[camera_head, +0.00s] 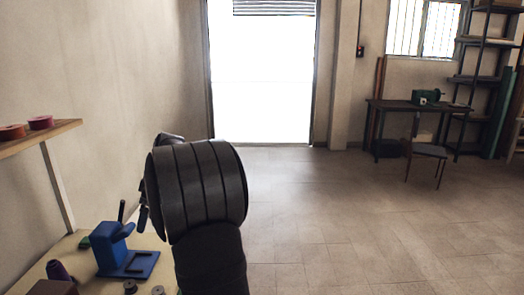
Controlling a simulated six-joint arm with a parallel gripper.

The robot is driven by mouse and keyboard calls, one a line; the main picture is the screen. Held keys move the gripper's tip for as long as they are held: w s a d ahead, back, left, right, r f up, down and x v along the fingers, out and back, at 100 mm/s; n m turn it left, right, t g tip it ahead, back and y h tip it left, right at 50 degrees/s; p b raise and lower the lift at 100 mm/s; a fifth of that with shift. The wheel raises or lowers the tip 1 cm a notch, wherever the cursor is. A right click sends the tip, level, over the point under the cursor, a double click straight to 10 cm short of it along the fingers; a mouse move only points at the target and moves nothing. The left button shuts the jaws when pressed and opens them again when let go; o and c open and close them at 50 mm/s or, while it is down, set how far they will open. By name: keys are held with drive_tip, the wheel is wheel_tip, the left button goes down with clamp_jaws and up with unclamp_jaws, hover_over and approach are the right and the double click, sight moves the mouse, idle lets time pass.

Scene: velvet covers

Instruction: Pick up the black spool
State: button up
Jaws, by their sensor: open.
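A small dark spool (130,287) stands on the work table at the bottom of the view, right of a purple cone of thread. It looks black. A greyer small spool (158,291) stands just right of it, cut by the frame's lower edge. My gripper (142,212) is mostly hidden behind my own thick black arm link. Only dark finger parts show at the link's left edge, above and beyond the spools and apart from them. The gripper is open, and I see nothing held in it.
A blue device (117,246) on a flat base stands on the pale table (77,288). The purple cone (58,272) and a brown box (53,288) are at left. A wall shelf (40,137) carries an orange-brown spool (12,131) and a magenta spool (40,122). Open floor lies right.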

drive_tip(key=shift+c, duration=0.2)
drive_tip(key=c, duration=1.1)
drive_tip(key=h, duration=0.3)
hover_over(130, 283)
wheel_tip(130, 283, down, 23)
drive_tip(key=shift+w+d+r, duration=0.1)
drive_tip(key=shift+r, duration=0.1)
drive_tip(key=shift+f, duration=3)
